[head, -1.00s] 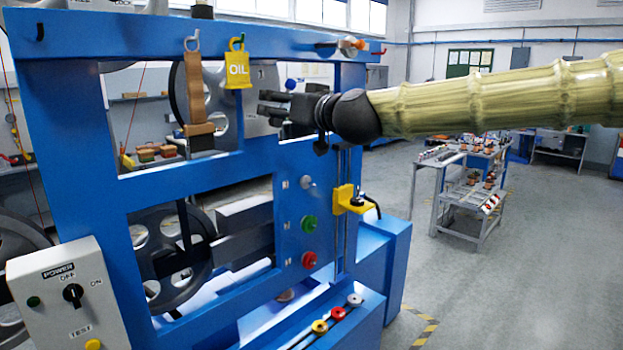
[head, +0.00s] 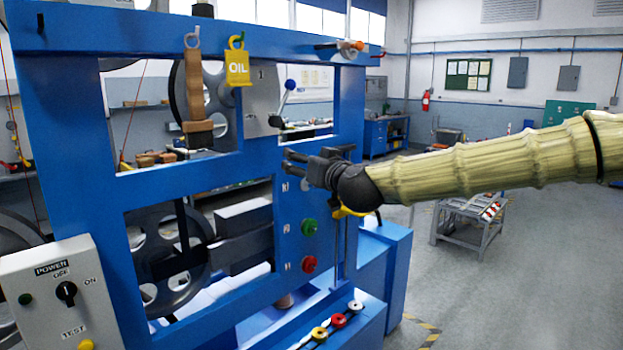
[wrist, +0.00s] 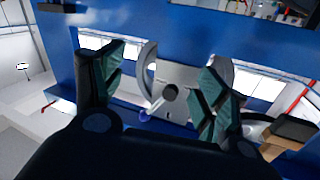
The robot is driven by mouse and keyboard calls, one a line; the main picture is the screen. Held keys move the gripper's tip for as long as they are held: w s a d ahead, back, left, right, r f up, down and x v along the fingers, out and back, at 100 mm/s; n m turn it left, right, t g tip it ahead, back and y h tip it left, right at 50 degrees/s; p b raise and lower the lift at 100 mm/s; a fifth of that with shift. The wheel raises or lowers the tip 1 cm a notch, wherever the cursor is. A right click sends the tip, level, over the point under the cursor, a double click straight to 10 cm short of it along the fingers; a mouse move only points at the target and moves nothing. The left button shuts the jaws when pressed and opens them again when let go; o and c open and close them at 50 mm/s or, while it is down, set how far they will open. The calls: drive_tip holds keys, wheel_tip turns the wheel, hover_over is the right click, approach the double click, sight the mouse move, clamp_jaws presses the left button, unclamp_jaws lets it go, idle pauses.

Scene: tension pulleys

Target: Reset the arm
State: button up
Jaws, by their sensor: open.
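My gripper (head: 292,164) is open and empty in the head view, at the end of my arm, which reaches in from the right. It is in front of the blue frame's right panel, above the green button (head: 309,227) and red button (head: 309,263). In the wrist view its two fingers (wrist: 158,95) are spread apart with nothing between them. Beyond them are a grey pulley wheel (wrist: 180,85) and the blue frame (wrist: 220,38). My gripper partly hides the yellow bracket (head: 350,211) on the frame's right post.
A power box (head: 62,297) is at lower left.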

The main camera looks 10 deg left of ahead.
wheel_tip(320, 180, down, 26)
drive_tip(key=s+d+f+m+g+h, duration=0.1)
drive_tip(key=s+d+g+h, duration=0.1)
drive_tip(key=s+g, duration=0.1)
drive_tip(key=s+d+f+g+h, duration=0.15)
drive_tip(key=s+f, duration=0.25)
drive_tip(key=f, duration=0.4)
drive_tip(key=s+d+f+m+g, duration=0.15)
drive_tip(key=s+f, duration=0.25)
drive_tip(key=f, duration=0.5)
drive_tip(key=s+d+f+g+h, duration=0.1)
drive_tip(key=s+d+f, duration=0.25)
drive_tip(key=f, duration=0.45)
drive_tip(key=s+d+f+m+g+h, duration=0.1)
drive_tip(key=s+d+f+g, duration=0.1)
drive_tip(key=s+d+f, duration=0.45)
drive_tip(key=s+d+f+g+h, duration=0.15)
drive_tip(key=s+d+f, duration=0.25)
drive_tip(key=s+f, duration=0.55)
drive_tip(key=s+d+f+m+g+h, duration=0.15)
drive_tip(key=s+d+f, duration=0.35)
drive_tip(key=s, duration=0.7)
drive_tip(key=s+d+g+h, duration=0.1)
drive_tip(key=s+d+g, duration=0.2)
drive_tip(key=s+d, duration=0.6)
drive_tip(key=shift+s+f, duration=0.4)
drive_tip(key=shift+s, duration=0.55)
drive_tip(key=shift+h, duration=0.25)
